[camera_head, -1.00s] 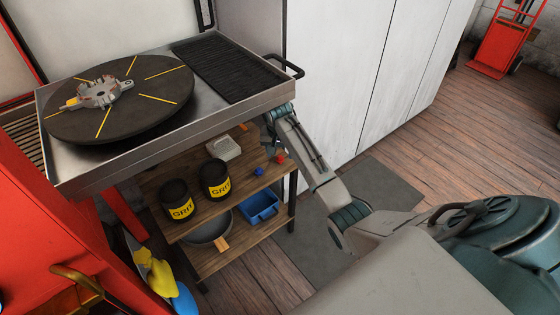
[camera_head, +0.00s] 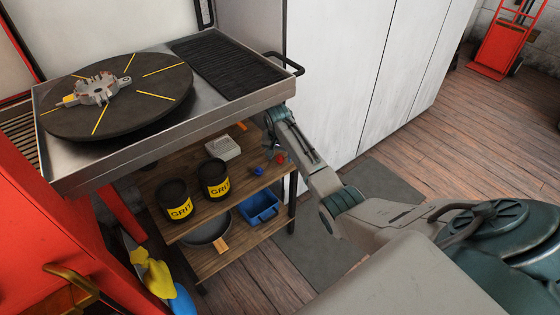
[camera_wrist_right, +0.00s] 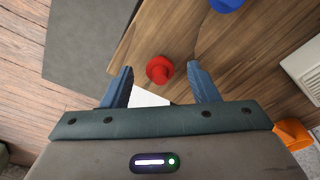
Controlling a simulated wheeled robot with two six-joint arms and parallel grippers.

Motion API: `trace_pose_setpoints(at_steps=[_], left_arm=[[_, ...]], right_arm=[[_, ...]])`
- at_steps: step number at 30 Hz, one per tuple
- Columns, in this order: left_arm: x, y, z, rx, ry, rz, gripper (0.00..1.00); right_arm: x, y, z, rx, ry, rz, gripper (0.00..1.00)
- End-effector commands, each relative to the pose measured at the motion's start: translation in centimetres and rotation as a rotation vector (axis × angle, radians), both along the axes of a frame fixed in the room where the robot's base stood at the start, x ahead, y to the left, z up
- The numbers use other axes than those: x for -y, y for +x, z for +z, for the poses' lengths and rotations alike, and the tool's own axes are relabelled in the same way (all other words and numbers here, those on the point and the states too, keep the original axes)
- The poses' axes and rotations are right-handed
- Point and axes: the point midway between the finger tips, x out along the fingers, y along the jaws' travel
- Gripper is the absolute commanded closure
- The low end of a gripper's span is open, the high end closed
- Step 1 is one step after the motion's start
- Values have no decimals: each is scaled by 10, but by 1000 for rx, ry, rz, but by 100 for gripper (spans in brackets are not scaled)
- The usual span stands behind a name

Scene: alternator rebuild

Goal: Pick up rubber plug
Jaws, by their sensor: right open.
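A small red plug (camera_wrist_right: 159,69) stands on the wooden shelf near its edge, between my right fingertips in the right wrist view. My right gripper (camera_wrist_right: 160,82) is open, with nothing held and a finger on each side of the plug's line; the gap in height is hard to judge. In the head view the right gripper (camera_head: 274,148) reaches down beside the shelf under the metal tray, and the red plug (camera_head: 280,158) is partly covered. A blue plug (camera_head: 258,171) stands nearby; it also shows at the wrist view's top edge (camera_wrist_right: 226,4). My left gripper is out of view.
The metal tray (camera_head: 190,129) with its turntable (camera_head: 150,112) overhangs the shelf. Two black grit tins (camera_head: 214,178) and a pale box (camera_head: 222,146) share the shelf. A blue bin (camera_head: 262,207) is below. An orange thing (camera_wrist_right: 292,132) shows lower right.

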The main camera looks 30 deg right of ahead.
Motion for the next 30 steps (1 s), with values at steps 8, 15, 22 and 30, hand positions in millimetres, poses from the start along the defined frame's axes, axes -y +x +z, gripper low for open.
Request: trace_pose_setpoints(at_steps=[8,15,22,30], left_arm=[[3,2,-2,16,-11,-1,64],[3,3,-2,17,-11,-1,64],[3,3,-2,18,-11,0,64],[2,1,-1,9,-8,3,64]], right_arm=[[1,1,-9,1,0,1,46],[1,1,-9,1,-1,1,81],[1,1,-9,0,0,0,94],[1,1,0,2,-1,0,94]])
